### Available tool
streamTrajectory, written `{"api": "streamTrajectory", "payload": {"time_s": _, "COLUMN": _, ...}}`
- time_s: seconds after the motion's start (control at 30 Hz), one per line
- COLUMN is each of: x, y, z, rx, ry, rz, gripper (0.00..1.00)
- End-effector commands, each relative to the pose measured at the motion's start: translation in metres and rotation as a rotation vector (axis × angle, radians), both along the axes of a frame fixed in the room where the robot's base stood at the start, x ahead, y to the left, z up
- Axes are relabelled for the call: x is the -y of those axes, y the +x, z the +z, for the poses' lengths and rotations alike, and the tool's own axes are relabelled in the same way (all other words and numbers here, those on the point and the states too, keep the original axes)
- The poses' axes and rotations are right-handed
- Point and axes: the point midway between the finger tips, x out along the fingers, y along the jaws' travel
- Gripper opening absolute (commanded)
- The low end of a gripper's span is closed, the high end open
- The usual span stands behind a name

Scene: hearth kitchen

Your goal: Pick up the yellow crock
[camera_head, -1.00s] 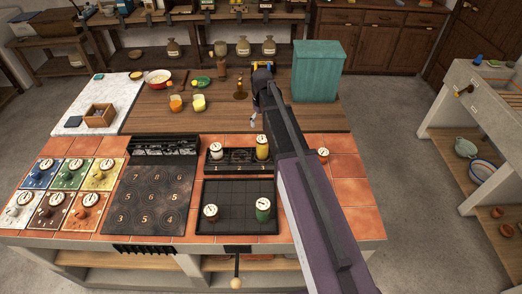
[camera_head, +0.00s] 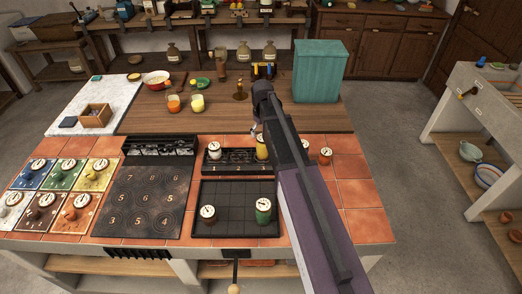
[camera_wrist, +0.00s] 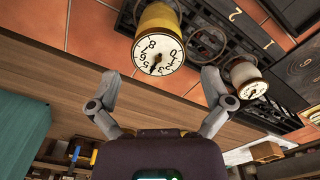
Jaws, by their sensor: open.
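The yellow crock (camera_head: 262,150) has a white dial lid and stands upright at the right end of a black numbered rack; my arm partly covers it in the head view. In the wrist view the yellow crock (camera_wrist: 158,40) is ahead, at the top middle, its dial toward me. My gripper (camera_wrist: 157,88) is open, one finger left and one right of the crock's line. The crock looks slightly beyond the fingertips, and I see no contact. In the head view the gripper is close to the crock but mostly hidden by my arm.
A white-lidded crock (camera_head: 214,150) shares the rack (camera_head: 238,167). A green crock (camera_head: 263,210) and another white one (camera_head: 208,213) stand on the black tray (camera_head: 235,222) in front. A small red crock (camera_head: 326,155) is to the right. A teal bin (camera_head: 319,72) stands behind.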

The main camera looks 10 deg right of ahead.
Motion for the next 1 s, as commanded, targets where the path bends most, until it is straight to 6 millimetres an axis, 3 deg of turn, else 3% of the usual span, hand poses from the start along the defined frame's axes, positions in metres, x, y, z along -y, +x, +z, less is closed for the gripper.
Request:
{"api": "streamTrajectory", "payload": {"time_s": 0.53, "x": 0.001, "y": 0.0, "z": -0.005, "rx": 0.0, "ry": 0.0, "rz": -0.001, "gripper": 1.0}}
{"api": "streamTrajectory", "payload": {"time_s": 1.0, "x": 0.002, "y": 0.001, "z": -0.038, "rx": 0.0, "ry": 0.0, "rz": -0.001, "gripper": 1.0}}
